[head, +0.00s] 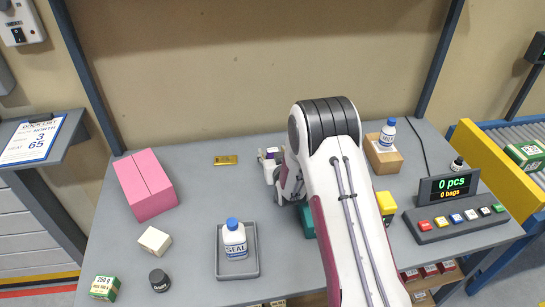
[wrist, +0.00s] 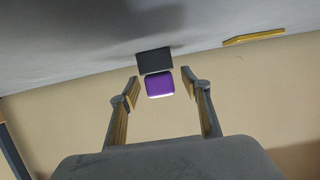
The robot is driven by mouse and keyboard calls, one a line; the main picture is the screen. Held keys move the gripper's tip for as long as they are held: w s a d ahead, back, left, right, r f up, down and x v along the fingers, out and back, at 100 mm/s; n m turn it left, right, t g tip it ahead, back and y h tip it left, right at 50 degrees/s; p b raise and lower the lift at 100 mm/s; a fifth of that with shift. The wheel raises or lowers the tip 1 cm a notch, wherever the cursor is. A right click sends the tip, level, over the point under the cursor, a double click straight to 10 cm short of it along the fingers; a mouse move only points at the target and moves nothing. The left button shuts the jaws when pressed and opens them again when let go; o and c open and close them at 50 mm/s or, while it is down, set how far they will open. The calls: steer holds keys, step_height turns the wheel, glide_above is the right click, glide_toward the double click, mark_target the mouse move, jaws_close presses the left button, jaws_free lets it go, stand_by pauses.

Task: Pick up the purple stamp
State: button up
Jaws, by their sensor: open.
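The purple stamp (wrist: 159,86) shows in the wrist view as a purple block joined to or against a dark block (wrist: 154,61). My gripper (wrist: 160,77) is open, with one finger on each side of the purple part in the picture. The fingers appear apart from the stamp, with a gap on both sides; the remaining depth to it is hard to tell.
A gold plate (head: 226,160) lies nearby on the grey table. A SEAL bottle (head: 234,239) stands on a grey tray (head: 238,274).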

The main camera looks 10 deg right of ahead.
mark_target(273, 149)
steer(key=shift+w+f, duration=0.1)
steer(key=shift+w, duration=0.05)
stand_by(0.4)
steer(key=c, duration=1.2)
steer(key=shift+r, duration=0.2)
steer(key=shift+r, duration=4.85)
